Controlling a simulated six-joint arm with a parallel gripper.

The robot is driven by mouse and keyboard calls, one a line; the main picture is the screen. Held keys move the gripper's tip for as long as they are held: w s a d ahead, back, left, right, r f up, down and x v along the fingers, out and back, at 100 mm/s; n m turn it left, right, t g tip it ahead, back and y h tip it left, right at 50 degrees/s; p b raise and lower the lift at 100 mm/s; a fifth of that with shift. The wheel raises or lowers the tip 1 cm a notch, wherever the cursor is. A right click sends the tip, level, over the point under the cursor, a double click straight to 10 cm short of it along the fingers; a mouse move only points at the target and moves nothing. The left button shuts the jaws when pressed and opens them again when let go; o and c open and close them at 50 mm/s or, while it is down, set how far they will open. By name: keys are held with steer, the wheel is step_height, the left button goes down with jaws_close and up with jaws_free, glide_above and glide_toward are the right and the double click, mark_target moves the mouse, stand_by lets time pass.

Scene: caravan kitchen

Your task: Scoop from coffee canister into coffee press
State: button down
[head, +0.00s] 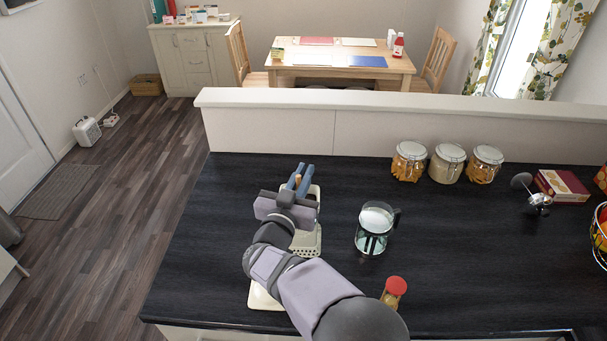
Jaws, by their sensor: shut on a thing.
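The coffee press (376,232) is a glass beaker with a dark frame and handle, standing on the black counter right of my gripper. Its top is open and something pale shows inside. Its plunger (538,201) appears to lie apart at the right. My gripper (299,181), with blue fingers, is left of and beyond the press. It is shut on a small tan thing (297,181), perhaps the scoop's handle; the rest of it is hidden. A jar with a red lid (395,289) stands near the front, partly behind my arm. I cannot tell which container is the coffee canister.
A cream slotted object (311,242) lies under my gripper, partly hidden. Several clip-top jars (447,164) line the low back wall (380,130). A red box (562,186) and a fruit basket (601,236) are at the right. The counter (460,270) right of the press is clear.

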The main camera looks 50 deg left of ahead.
steer(key=shift+r, duration=0.2)
step_height(320, 180, up, 9)
steer(key=p, duration=0.7)
stand_by(0.7)
steer(key=w+d+r+m+t+h+b, duration=0.25)
steer(key=w+d+r+h, duration=0.2)
steer(key=w+d, duration=0.95)
steer(key=f+y, duration=0.1)
steer(key=s+f+n+g+y, duration=0.1)
steer(key=f+y, duration=0.1)
steer(key=s+f+n+g+y+b, duration=0.1)
steer(key=f, duration=0.1)
steer(key=shift+s+d+f+n+g+y, duration=0.1)
steer(key=shift+d+f+n+g+y, duration=0.15)
steer(key=shift+d, duration=0.15)
